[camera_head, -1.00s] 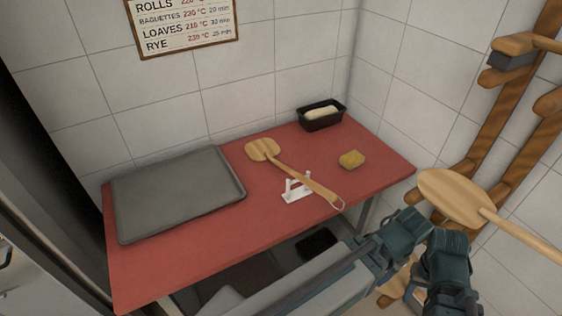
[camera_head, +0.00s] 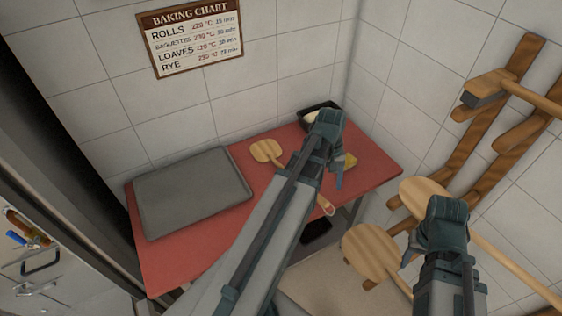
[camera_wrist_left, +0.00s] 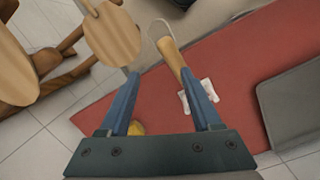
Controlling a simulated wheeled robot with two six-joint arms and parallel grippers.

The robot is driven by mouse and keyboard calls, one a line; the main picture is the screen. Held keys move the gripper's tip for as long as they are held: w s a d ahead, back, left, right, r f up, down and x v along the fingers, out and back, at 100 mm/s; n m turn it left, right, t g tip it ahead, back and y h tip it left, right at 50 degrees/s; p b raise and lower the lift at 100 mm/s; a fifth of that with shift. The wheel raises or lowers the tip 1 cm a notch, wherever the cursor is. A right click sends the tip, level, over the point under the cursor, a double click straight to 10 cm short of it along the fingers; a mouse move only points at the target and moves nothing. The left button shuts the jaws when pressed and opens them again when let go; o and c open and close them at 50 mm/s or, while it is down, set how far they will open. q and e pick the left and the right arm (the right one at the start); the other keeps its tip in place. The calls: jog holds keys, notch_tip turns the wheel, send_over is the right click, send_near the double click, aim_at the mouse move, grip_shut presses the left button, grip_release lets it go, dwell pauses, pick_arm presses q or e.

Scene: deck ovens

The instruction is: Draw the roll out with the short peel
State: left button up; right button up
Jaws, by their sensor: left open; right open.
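The short wooden peel (camera_head: 266,151) lies on the red table, partly behind my left arm in the head view. Its handle end with a wire loop shows in the left wrist view (camera_wrist_left: 173,58), beyond and between the fingertips. A white rest (camera_wrist_left: 203,95) is beside the handle. My left gripper (camera_head: 338,172) is open and empty above the table near the handle; its fingers also show in the left wrist view (camera_wrist_left: 160,75). My right gripper (camera_head: 443,225) is right of the table, in front of the hanging peels, its fingers mostly hidden. I cannot identify a baked roll.
A grey tray (camera_head: 190,188) covers the left of the red table (camera_head: 372,165). A black tin (camera_head: 306,119) with pale dough stands at the back, and a yellow block (camera_head: 350,161) is partly hidden. Larger peels (camera_head: 424,189) and wooden racks (camera_head: 480,150) are at the right.

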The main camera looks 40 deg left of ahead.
pick_arm(q)
jog(key=a+n, duration=0.1)
jog(key=a, duration=0.1)
jog(key=a+n+h, duration=0.1)
jog(key=a+n, duration=0.3)
jog(key=shift+w+a+r+h, duration=0.15)
jog(key=shift+r+h, duration=0.15)
jog(key=shift+r, duration=0.1)
jog(key=shift+f+g, duration=0.15)
jog(key=shift+g, duration=0.15)
jog(key=b+x, duration=0.8)
jog(key=shift+f+b, duration=0.3)
jog(key=shift+f, duration=0.1)
grip_shut()
dwell(0.7)
jog(key=shift+r, duration=0.1)
